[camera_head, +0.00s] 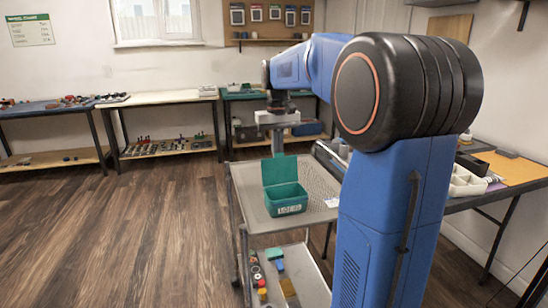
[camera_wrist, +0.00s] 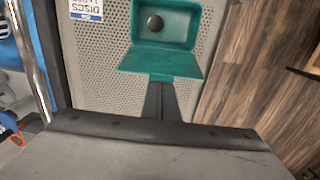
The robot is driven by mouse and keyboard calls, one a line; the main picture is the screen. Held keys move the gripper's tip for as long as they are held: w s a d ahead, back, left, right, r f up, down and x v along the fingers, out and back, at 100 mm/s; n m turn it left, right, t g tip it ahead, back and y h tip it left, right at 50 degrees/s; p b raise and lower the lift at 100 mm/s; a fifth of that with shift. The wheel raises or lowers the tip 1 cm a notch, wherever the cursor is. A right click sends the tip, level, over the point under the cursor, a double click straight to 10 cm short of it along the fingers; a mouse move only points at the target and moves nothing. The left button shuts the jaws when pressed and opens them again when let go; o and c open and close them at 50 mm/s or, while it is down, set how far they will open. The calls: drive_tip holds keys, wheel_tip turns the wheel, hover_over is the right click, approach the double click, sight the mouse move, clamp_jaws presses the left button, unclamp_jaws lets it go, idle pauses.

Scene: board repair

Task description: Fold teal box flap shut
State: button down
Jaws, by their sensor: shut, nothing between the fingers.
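The teal box (camera_head: 289,208) stands on the top shelf of a grey cart, with its flap (camera_head: 279,170) standing open at the back edge. In the wrist view the open box (camera_wrist: 166,9) holds a dark round disc (camera_wrist: 155,23), and its flap (camera_wrist: 160,63) spreads toward my gripper. My gripper (camera_head: 278,150) is above and behind the flap, pointing down. In the wrist view its dark fingers (camera_wrist: 161,88) are shut and empty, with their tips at the flap's free edge. I cannot tell whether they touch it.
The box rests on the perforated cart top (camera_head: 318,180), with a small white card (camera_head: 331,202) beside it; the card reads DISCS in the wrist view (camera_wrist: 86,9). The lower shelf (camera_head: 308,285) holds several small items. A workbench with a white bin (camera_head: 466,182) stands at right.

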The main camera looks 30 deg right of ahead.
sight(287, 178)
drive_tip(key=shift+s+a, duration=0.35)
drive_tip(key=shift+s, duration=1.15)
drive_tip(key=shift+s+a, duration=0.4)
drive_tip(key=shift+s, duration=1.05)
drive_tip(key=shift+s+a, duration=0.35)
drive_tip(key=shift+s, duration=1.15)
drive_tip(key=shift+f, duration=1.75)
wheel_tip(287, 178, up, 9)
drive_tip(key=s+a+f+n+t, duration=0.1)
drive_tip(key=s+a+f+t, duration=0.1)
drive_tip(key=s+a+f, duration=0.4)
drive_tip(key=s+a+f+n+t, duration=0.2)
drive_tip(key=s+a+f, duration=0.5)
drive_tip(key=s+f, duration=0.5)
drive_tip(key=shift+s+a+f+t, duration=0.15)
drive_tip(key=shift+s+t, duration=0.25)
drive_tip(key=shift+s, duration=0.8)
